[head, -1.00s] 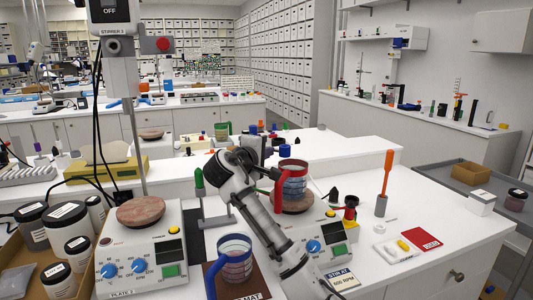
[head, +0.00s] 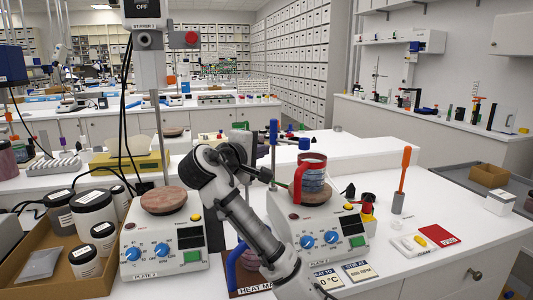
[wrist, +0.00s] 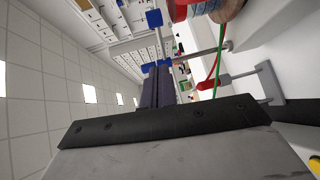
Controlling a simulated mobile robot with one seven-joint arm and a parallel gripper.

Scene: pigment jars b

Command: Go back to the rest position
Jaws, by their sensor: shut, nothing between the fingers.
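My arm rises from the bottom of the head view, in front of the second hot plate. Its dark wrist bends over near the back edge of the bench. My gripper (wrist: 158,85) shows its two dark fingers together and empty in the wrist view. In the head view the fingers are hard to make out against the clutter. A mug with a red rim and handle (head: 312,180) stands on the stone top of the second plate, right of the wrist. A mug with a blue handle (head: 232,268) stands on the heat mat, largely hidden behind my arm.
The first hot plate (head: 164,245) stands left of my arm. A cardboard tray (head: 100,283) of jars is at far left. An orange-handled tool (head: 403,175) stands upright at right, near a red card (head: 438,235). A stirrer post (head: 158,120) rises behind the first plate.

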